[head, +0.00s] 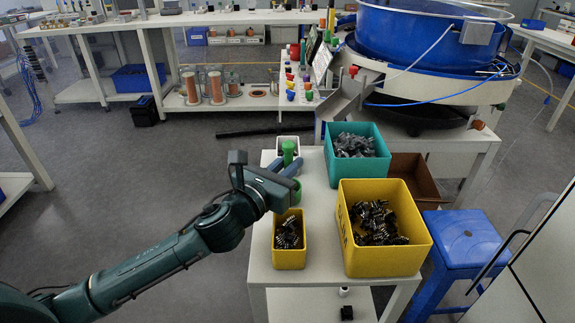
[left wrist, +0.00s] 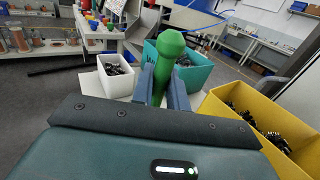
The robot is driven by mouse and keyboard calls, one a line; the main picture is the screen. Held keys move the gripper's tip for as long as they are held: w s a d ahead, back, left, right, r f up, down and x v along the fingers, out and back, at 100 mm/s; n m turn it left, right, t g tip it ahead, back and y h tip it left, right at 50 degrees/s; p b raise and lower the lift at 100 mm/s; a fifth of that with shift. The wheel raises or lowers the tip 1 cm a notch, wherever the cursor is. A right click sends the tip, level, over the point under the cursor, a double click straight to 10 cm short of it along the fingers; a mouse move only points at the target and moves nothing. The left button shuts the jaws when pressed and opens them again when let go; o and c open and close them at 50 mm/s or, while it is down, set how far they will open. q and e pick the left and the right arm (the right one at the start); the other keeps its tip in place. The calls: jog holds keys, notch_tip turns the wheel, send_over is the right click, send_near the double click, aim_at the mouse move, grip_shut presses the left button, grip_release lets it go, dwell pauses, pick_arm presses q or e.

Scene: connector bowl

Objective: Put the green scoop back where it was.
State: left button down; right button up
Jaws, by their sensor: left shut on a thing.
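My left gripper (head: 292,178) is shut on the green scoop (head: 288,149). In the left wrist view the scoop's thick green handle (left wrist: 170,58) stands up between the two fingers. In the head view the handle's top shows beyond the gripper, and a bit of green shows just below the fingers. The rest of the scoop is hidden. The gripper is over the white table, near the back edge of the small yellow bin (head: 290,258), which holds dark metal connectors. A small white bin (head: 282,140) is just behind, partly covered by the scoop. My right gripper is not in view.
A teal bin (head: 340,172) of grey parts and a large yellow bin (head: 385,262) of dark connectors stand to the right on the white table (head: 325,225). A blue stool (head: 466,236) is right of the table. A blue bowl feeder (head: 410,40) stands behind.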

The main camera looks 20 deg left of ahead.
pick_arm(q)
jog(key=shift+f, duration=0.2)
jog(key=c, duration=1.4)
grip_release()
jog(key=shift+r, duration=0.3)
jog(key=b+v, duration=0.1)
jog(key=v, duration=1.1)
jog(key=shift+f, duration=0.1)
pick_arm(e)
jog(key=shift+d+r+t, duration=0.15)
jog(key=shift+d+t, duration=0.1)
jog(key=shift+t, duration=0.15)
